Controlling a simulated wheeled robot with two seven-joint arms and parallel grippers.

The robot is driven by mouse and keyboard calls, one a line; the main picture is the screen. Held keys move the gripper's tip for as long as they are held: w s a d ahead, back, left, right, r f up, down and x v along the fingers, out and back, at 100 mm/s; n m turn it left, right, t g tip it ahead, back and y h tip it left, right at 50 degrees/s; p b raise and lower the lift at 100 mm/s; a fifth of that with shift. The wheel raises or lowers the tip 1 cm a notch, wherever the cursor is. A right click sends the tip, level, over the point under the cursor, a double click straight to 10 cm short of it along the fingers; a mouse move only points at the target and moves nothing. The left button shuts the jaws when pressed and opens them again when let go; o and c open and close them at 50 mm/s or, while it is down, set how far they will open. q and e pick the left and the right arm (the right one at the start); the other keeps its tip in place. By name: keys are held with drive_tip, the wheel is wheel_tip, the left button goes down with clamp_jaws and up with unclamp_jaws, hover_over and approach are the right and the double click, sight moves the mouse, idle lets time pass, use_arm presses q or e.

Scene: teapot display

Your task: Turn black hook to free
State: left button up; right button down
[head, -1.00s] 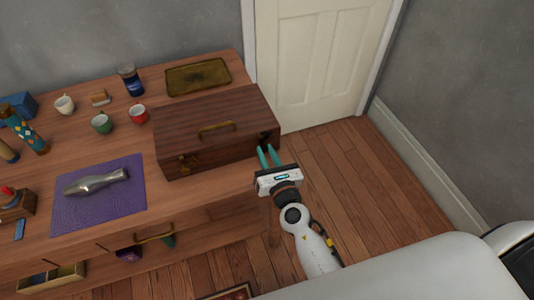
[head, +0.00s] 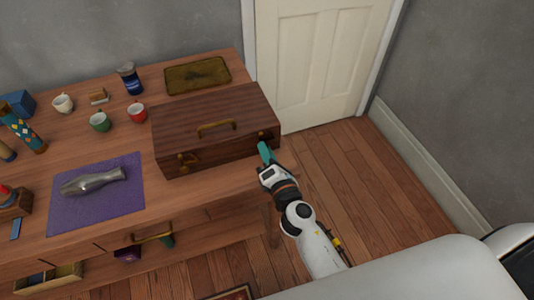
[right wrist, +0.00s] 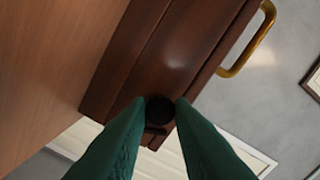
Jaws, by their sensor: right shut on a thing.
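The brown wooden case (head: 215,150) lies closed on the wooden bench, its brass handle (head: 216,127) on the lid. The black hook (right wrist: 159,108) shows in the right wrist view as a round dark knob with a short dark bar below it, at the case's edge. My right gripper (head: 264,151) is at the right end of the case's front. In the right wrist view its two green fingers (right wrist: 160,112) are shut on the black hook, one on each side. In the head view the fingers cover most of the hook. My left gripper is not in view.
A brass catch (head: 187,160) is at the case's left front. A purple mat (head: 70,212) with a silver vase (head: 93,182), cups, a blue jar (head: 131,79) and a brass tray (head: 198,76) are on the bench. Clear floor (head: 335,170) lies right of the bench.

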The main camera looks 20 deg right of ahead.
drive_tip(key=shift+m, duration=0.6)
drive_tip(key=c, duration=1.3)
unclamp_jaws()
